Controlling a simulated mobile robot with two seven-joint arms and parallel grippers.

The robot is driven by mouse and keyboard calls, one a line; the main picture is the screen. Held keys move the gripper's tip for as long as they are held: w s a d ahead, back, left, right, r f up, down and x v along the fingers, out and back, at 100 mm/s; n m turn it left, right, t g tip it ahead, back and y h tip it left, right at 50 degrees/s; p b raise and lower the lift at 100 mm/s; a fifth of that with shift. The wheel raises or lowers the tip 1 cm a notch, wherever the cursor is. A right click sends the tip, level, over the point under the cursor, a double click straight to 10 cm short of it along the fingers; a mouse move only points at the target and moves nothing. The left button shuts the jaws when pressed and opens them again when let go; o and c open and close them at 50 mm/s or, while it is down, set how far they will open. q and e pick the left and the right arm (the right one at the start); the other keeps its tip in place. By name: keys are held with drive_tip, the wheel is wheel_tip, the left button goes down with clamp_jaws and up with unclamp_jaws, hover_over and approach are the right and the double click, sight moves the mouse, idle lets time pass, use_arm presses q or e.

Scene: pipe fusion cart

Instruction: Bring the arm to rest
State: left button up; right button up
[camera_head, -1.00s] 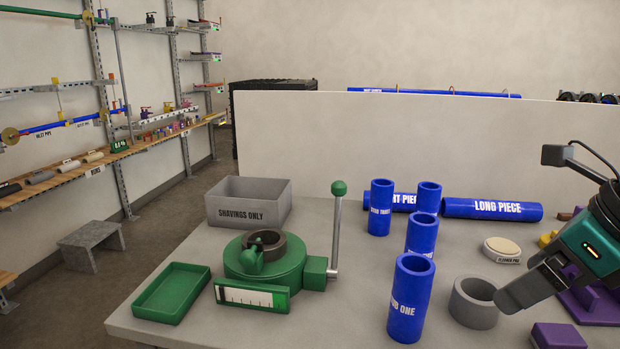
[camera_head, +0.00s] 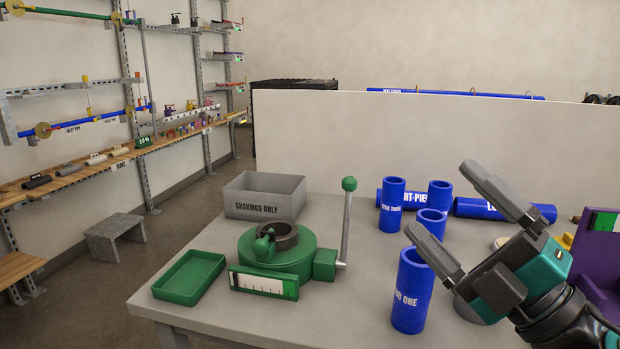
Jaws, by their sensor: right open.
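My right gripper (camera_head: 468,228) is in the head view at the right, above the table. Its two grey fingers are spread wide apart and point up and to the left, with nothing between them. The lower finger overlaps the blue "one" pipe stub (camera_head: 411,292) in the picture; I cannot tell whether they touch. The upper finger passes in front of the blue long piece (camera_head: 540,212). The gripper hides most of a grey ring (camera_head: 466,310). My left gripper is not in view.
A green clamp device (camera_head: 276,254) with an upright lever (camera_head: 346,225) stands mid-table, beside a green tray (camera_head: 189,278) and a grey shavings box (camera_head: 264,197). More blue pipes (camera_head: 392,205) stand behind. A purple fixture (camera_head: 597,262) is at the right. A pale panel (camera_head: 430,140) closes the back.

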drive_tip(key=d+f+m+g+h, duration=0.2)
drive_tip(key=d+f+m+h, duration=0.3)
drive_tip(key=f+m+h, duration=0.5)
drive_tip(key=d+f+m+g+h, duration=0.2)
drive_tip(key=d+f+m+h, duration=0.2)
drive_tip(key=f+m+h, duration=0.5)
drive_tip(key=s+a+f+m+g+y, duration=0.2)
drive_tip(key=s+f+g, duration=0.3)
drive_tip(key=s+f, duration=0.4)
drive_tip(key=s+a+f+m+g+y, duration=0.2)
drive_tip(key=s+f+g, duration=0.4)
drive_tip(key=s+f, duration=0.3)
drive_tip(key=w+a+f+t+y, duration=0.1)
drive_tip(key=w+a+f+t, duration=0.1)
drive_tip(key=w+f+t, duration=0.5)
drive_tip(key=shift+w+a+f+t+y, duration=0.3)
drive_tip(key=shift+a+f+y, duration=0.1)
drive_tip(key=shift+f, duration=0.5)
drive_tip(key=shift+c, duration=0.3)
